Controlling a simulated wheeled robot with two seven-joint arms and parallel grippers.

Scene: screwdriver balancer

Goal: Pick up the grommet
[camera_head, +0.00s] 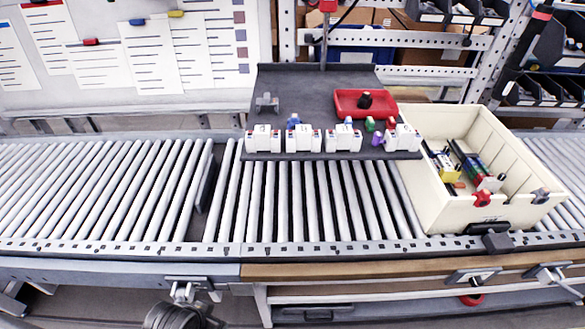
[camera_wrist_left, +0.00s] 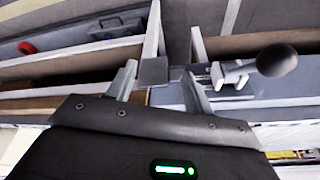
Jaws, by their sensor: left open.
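A small black piece (camera_head: 364,100) sits in a red tray (camera_head: 385,107) on the dark raised shelf (camera_head: 325,80). It may be the grommet, but it is too small to be sure. My left gripper (camera_wrist_left: 159,70) shows in the left wrist view with its two fingers spread apart and nothing held between them. It is near the bench frame and a clamp lever with a black ball knob (camera_wrist_left: 277,60), with no grommet in that view. My right gripper is in neither view.
A grey part (camera_head: 267,102) lies at the shelf's left. A cream crate (camera_head: 470,215) with coloured items stands on the roller conveyor (camera_head: 90,190). The left rollers are clear.

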